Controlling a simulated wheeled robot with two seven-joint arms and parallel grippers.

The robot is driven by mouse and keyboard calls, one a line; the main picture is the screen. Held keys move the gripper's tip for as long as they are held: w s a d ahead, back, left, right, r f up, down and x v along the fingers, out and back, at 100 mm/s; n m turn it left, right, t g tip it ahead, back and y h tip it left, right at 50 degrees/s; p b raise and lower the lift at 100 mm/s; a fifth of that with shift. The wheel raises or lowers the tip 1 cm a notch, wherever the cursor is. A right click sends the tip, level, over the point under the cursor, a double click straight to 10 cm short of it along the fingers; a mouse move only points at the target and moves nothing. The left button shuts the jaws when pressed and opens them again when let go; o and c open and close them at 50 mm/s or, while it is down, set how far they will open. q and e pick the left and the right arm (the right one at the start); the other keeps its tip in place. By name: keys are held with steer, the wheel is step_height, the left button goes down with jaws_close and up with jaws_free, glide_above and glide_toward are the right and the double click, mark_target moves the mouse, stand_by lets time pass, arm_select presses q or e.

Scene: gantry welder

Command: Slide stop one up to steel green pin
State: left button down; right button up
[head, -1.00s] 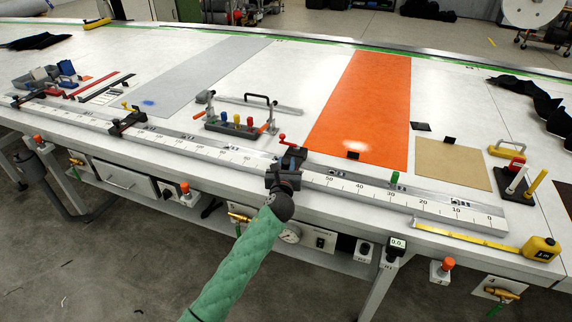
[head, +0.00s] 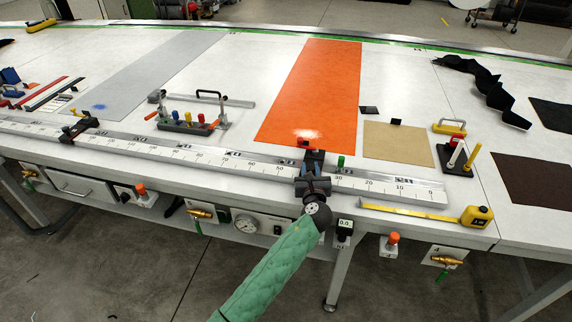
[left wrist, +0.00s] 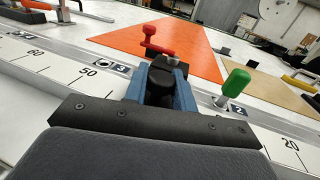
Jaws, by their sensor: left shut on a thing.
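Stop one (head: 313,160), a dark block with a red lever on top, sits on the scaled steel rail (head: 215,160) near the 40 mark. My left gripper (head: 313,183) is shut on it from the front edge of the table. In the left wrist view the stop's black body (left wrist: 163,78) is between blue jaws, with the red lever (left wrist: 158,42) behind. The green pin (head: 340,161) stands upright on the rail just right of the stop. The left wrist view shows the green pin (left wrist: 236,82) beside label 2, with a gap to the stop. My right gripper is not in view.
Another black stop with a yellow knob (head: 79,128) is farther left on the rail. A pin rack (head: 188,122) and an orange sheet (head: 318,90) lie behind the rail. A tape measure (head: 476,216) lies at the right front. The rail between stop and pin looks clear.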

arm_select(q)
steer(key=shift+s+d, duration=0.3)
steer(key=shift+d, duration=0.6)
steer(key=shift+s+d, duration=0.25)
steer(key=shift+d, duration=0.6)
steer(key=shift+s+d, duration=0.3)
steer(key=shift+d, duration=0.6)
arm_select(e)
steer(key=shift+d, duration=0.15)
arm_select(q)
steer(key=c, duration=1.1)
jaws_free()
steer(key=shift+c, duration=0.2)
steer(key=shift+s+a+f, duration=0.1)
steer(key=shift+s+f, duration=0.05)
steer(key=shift+s, duration=0.3)
steer(key=s+b, duration=0.2)
steer(key=s, duration=0.3)
steer(key=shift+s+a, duration=0.1)
steer(key=shift+s, duration=0.85)
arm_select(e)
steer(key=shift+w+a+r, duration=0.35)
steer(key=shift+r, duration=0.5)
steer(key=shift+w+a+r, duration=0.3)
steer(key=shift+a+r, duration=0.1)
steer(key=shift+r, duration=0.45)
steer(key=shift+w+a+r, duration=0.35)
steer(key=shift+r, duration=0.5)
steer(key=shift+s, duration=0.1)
